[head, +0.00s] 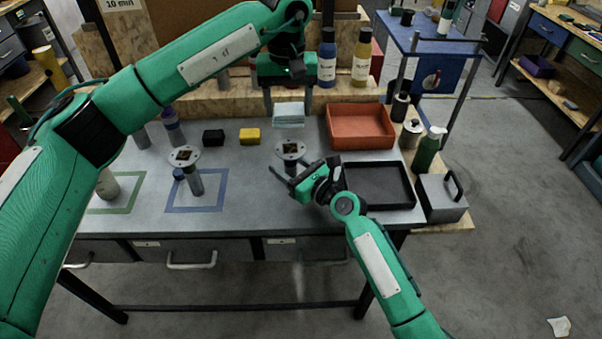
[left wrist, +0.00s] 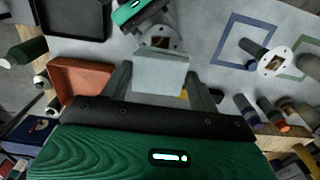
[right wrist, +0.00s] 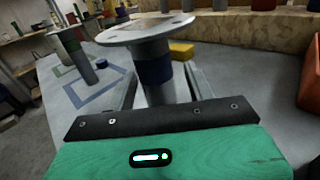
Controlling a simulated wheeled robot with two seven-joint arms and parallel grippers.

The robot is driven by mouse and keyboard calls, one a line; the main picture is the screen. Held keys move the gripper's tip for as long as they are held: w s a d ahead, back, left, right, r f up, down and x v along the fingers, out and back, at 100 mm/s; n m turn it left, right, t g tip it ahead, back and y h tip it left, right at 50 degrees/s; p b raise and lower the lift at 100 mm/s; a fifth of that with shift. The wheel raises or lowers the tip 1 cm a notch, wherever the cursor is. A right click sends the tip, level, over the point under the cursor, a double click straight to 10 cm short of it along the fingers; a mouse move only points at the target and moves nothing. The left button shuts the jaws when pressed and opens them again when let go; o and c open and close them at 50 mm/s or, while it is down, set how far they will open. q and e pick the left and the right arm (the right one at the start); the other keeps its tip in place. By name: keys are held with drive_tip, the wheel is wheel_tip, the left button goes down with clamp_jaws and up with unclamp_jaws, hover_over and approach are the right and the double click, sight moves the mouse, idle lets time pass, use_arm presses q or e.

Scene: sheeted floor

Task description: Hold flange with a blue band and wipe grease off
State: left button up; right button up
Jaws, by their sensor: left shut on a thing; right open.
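A grey flange (head: 291,147) with a round top plate and a brown patch on it stands upright on the bench. In the right wrist view its stem carries a dark blue band (right wrist: 152,71). My right gripper (head: 282,178) is open, its fingers either side of the stem, apart from it as far as I can tell. My left gripper (head: 288,102) is shut on a pale blue folded cloth (head: 289,118), behind the flange; the cloth shows between the fingers in the left wrist view (left wrist: 160,72). A second flange (head: 185,155) with a brown patch stands at the blue square.
A blue outlined square (head: 222,190) and a green one (head: 133,202) mark the bench's left. Black (head: 213,137) and yellow (head: 250,135) blocks sit behind. An orange tray (head: 360,127), black tray (head: 408,197), green bottle (head: 427,151) and grey metal box (head: 441,203) stand right.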

drive_tip(key=shift+w+a, duration=0.4)
drive_tip(key=shift+a, duration=0.05)
clamp_jaws()
idle(0.4)
